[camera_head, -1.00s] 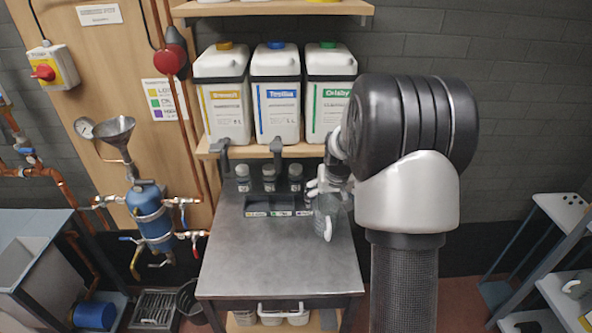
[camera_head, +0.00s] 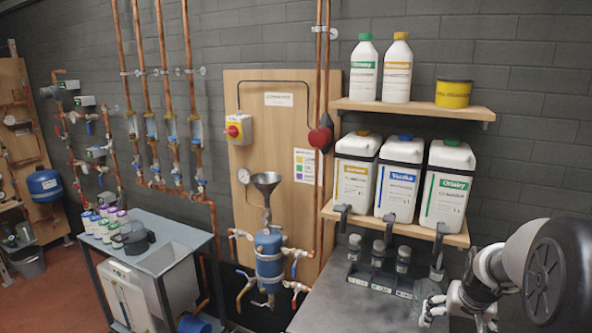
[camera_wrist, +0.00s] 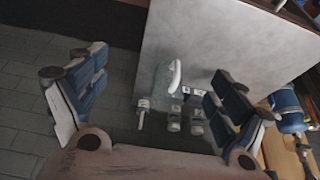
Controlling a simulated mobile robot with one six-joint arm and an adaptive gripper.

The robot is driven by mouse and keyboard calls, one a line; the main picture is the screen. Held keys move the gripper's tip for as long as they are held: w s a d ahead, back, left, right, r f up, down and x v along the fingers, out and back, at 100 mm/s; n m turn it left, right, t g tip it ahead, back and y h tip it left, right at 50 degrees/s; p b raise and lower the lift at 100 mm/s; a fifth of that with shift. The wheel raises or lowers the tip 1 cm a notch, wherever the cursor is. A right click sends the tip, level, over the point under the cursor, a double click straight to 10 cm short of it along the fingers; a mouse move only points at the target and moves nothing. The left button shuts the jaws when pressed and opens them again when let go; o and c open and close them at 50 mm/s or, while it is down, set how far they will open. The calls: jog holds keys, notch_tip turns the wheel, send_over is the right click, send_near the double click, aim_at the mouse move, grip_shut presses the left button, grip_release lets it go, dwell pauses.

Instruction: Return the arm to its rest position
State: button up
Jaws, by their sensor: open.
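My gripper (camera_wrist: 158,80) is open in the wrist view, with its two blue-grey padded fingers wide apart and nothing held between them. Past the fingers, a clear jug (camera_wrist: 164,84) with a white handle stands on the grey metal bench (camera_wrist: 225,45). The gripper seems to be above and apart from it. In the head view my arm comes in at the lower right, with my gripper (camera_head: 466,304) low over the bench (camera_head: 335,302).
Several small grey-capped bottles (camera_head: 378,252) stand at the back of the bench. A shelf (camera_head: 450,237) above holds three large canisters (camera_head: 398,180). A blue vessel with a funnel (camera_head: 269,252) is on the wooden panel. A sink unit (camera_head: 165,258) stands at left, with open floor beyond.

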jog(key=s+a+r+n, duration=0.1)
jog(key=s+a+r, duration=0.45)
jog(key=a, duration=0.25)
jog(key=s+a+r+n, duration=0.1)
jog(key=s+a+r, duration=0.45)
jog(key=a, duration=0.25)
jog(key=s+a+n+y, duration=0.1)
jog(key=s+a, duration=0.3)
jog(key=s, duration=0.4)
jog(key=s+a+r+n, duration=0.1)
jog(key=s+a, duration=0.2)
jog(key=s, duration=0.5)
jog(key=shift+a+r+n+y, duration=0.2)
jog(key=shift+a+n+y, duration=0.2)
